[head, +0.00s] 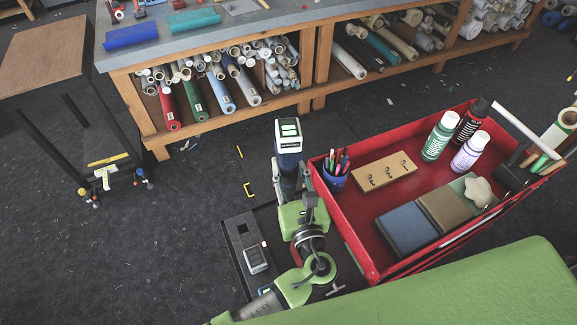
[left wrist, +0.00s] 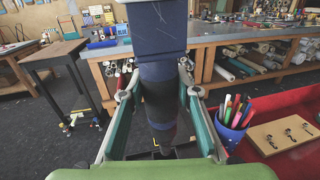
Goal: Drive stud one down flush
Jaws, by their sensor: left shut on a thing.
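A pale wooden block (head: 384,171) lies in the red tray, with three dark studs standing up from it in a row. The block also shows at the right of the left wrist view (left wrist: 280,145). No marking tells which is stud one. My left gripper (left wrist: 159,95) is shut on the dark grip of a blue power tool (left wrist: 158,32), one finger on each side. In the head view this tool (head: 288,140) is upright with a white and green end on top. It is outside the tray, left of the block and well apart from it. My right gripper is not in view.
The red tray (head: 345,228) also holds a blue pen cup (head: 335,177) between tool and block, several bottles, and blue and brown boxes. A workbench (head: 240,42) with fabric rolls below stands behind. A dark side table (head: 45,55) is at left. The floor between is mostly clear.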

